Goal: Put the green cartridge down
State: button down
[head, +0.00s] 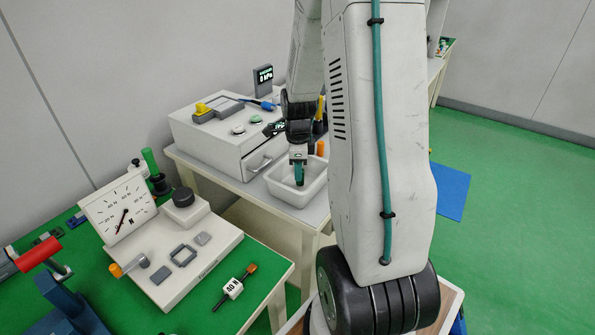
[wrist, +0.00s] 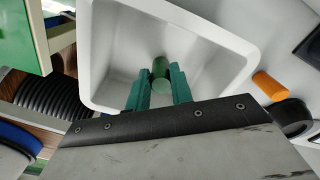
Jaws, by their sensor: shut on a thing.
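My gripper (head: 299,165) points down over a white open tray (head: 290,193) in the head view. In the wrist view its two teal fingers (wrist: 158,90) are closed around the green cartridge (wrist: 160,68), a small green cylinder. The cartridge's round end shows between the fingertips, above the inside of the white tray (wrist: 215,45). In the head view the cartridge is hard to tell from the teal fingers. I cannot tell whether its lower end touches the tray floor.
A white box (head: 215,135) with a drawer handle and round buttons stands left of the tray. An orange cylinder (wrist: 270,86) stands right of the tray in the wrist view. A white force-gauge unit (head: 175,250) sits on the green-topped bench at lower left.

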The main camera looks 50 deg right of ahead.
jog(key=shift+f, duration=0.3)
jog(key=c, duration=1.2)
grip_release()
jog(key=shift+f, duration=0.1)
jog(key=shift+c, duration=0.2)
